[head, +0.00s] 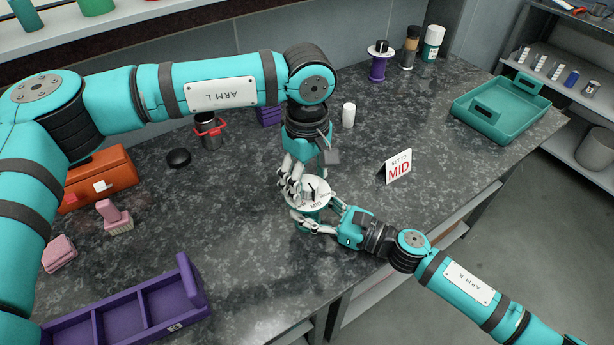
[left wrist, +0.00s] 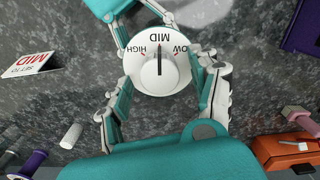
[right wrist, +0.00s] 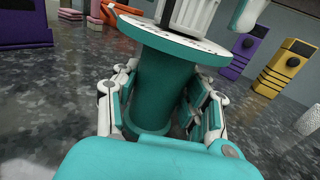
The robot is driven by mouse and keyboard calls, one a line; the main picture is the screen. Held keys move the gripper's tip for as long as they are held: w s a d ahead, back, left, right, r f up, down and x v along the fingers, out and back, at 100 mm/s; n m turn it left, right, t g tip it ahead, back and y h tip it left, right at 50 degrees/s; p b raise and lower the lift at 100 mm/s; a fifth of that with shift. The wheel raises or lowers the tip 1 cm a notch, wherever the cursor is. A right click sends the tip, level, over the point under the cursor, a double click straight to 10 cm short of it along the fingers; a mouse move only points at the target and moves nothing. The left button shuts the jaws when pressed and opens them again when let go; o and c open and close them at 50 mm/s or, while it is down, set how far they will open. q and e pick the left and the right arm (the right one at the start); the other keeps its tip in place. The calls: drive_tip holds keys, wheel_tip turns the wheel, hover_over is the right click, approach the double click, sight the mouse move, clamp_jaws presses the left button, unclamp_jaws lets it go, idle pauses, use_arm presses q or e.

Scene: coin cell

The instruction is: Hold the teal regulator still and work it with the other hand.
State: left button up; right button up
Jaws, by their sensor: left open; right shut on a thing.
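The teal regulator (head: 322,208) stands upright near the counter's front edge, with a white dial on top. In the left wrist view its white knob (left wrist: 160,72) has a black pointer mark lined up with MID, between HIGH and LOW. In the right wrist view its teal body (right wrist: 160,90) stands between my right fingers. My right gripper (head: 312,220) is shut on the body from the right and front. My left gripper (head: 300,182) points down above the dial, open, its fingers apart on either side of the knob. A white sign (head: 398,167) reads "SET TO MID".
A purple divided tray (head: 190,290), pink blocks (head: 115,217) and an orange box (head: 103,178) lie at left. A black-and-red cup (head: 209,131) and a white cylinder (head: 348,114) stand behind. A teal tray (head: 500,105) is at far right. Counter between is clear.

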use_arm(q)
drive_tip(key=shift+f, duration=0.1)
drive_tip(key=c, duration=1.2)
drive_tip(key=shift+n, duration=0.4)
drive_tip(key=n, duration=0.4)
drive_tip(key=shift+n, duration=0.3)
drive_tip(key=n, duration=0.4)
drive_tip(key=shift+n, duration=0.3)
drive_tip(key=o, duration=1.2)
